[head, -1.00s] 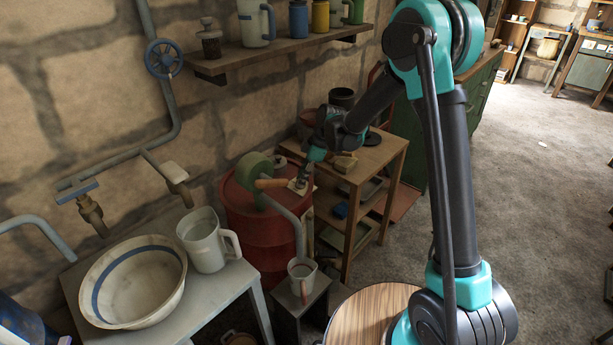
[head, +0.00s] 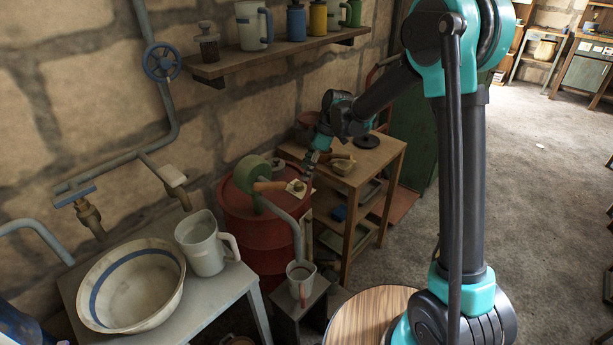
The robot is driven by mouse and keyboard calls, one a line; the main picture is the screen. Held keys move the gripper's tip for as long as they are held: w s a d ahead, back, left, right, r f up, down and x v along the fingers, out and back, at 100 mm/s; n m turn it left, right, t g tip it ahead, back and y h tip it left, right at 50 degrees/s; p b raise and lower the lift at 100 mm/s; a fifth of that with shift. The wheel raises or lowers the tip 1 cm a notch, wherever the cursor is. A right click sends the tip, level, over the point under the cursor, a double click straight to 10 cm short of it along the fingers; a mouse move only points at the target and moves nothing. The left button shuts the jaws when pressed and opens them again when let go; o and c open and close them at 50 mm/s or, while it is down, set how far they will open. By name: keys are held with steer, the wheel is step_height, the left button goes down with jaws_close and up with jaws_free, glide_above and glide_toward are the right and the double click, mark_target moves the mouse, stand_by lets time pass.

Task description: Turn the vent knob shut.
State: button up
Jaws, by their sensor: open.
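A red drum (head: 255,232) stands between the grey table and the wooden stand. A green pump (head: 250,172) with a wooden handle (head: 271,186) and a grey curved spout (head: 284,216) is mounted on it. A small brownish knob (head: 298,186) on a pale plate sits on the drum top, right of the handle; it appears to be the vent knob. How far it is turned is too small to tell. My gripper (head: 308,175) is open and points down just above and right of the knob. I cannot tell whether the fingers touch it.
A metal mug (head: 300,270) stands on a small stool under the spout. The wooden stand (head: 373,165) behind the gripper carries a bowl and a dark lid. A basin (head: 131,287) and jug (head: 205,243) stand on the grey table. Open floor lies to the right.

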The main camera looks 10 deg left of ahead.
steer(key=v, duration=0.6)
steer(key=shift+r, duration=0.15)
steer(key=shift+d, duration=0.15)
